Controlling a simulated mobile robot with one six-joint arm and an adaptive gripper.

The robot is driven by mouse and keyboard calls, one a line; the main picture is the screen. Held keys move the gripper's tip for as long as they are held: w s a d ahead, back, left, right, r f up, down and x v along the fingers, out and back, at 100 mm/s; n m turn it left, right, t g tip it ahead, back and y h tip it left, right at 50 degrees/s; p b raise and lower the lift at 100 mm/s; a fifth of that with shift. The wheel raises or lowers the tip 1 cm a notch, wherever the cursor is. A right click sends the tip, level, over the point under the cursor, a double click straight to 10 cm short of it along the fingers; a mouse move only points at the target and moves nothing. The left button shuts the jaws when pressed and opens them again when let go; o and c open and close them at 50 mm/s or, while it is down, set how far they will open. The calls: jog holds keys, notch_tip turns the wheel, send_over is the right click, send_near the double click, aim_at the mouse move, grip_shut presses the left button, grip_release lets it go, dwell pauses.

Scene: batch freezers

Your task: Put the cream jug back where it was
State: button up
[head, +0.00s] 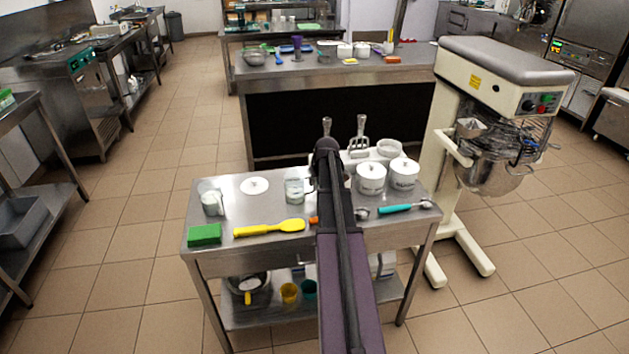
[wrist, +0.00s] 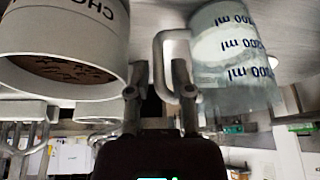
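A clear measuring jug (head: 294,188) with pale contents stands on the steel table (head: 225,268), just left of my arm. In the wrist view, which looks inverted, a jug with blue ml marks (wrist: 235,55) is at upper right, its handle (wrist: 160,65) pointing towards my gripper. My gripper (wrist: 158,92) is open, its two fingers apart with the handle's upright bar between them and no clear grip on it. In the head view my arm hides the gripper. A second clear vessel with white contents (head: 212,202) stands at the table's left. I cannot tell which is the cream jug.
White lidded pots (head: 371,180) stand right of my arm; a white tub with dark contents (wrist: 65,45) is close by my left finger. A white disc (head: 255,186), green sponge (head: 205,235), yellow spatula (head: 268,228) and teal scoop (head: 405,207) lie on the table. A mixer (head: 505,75) stands right.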

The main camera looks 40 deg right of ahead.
jog(key=p+v, duration=0.8)
jog(key=v, duration=0.1)
jog(key=shift+r, duration=0.4)
jog(key=shift+s, duration=0.15)
jog(key=shift+a, duration=0.1)
dwell(0.6)
jog(key=s+a+f+n+g+y, duration=0.1)
jog(key=s+a+n+g+y, duration=0.15)
jog(key=a, duration=3.45)
jog(key=s+a+g, duration=0.1)
jog(key=s+a, duration=0.2)
jog(key=a, duration=0.2)
jog(key=s+a+n+g+h, duration=0.1)
jog(key=s+a, duration=0.2)
jog(key=a, duration=0.3)
jog(key=shift+f, duration=0.3)
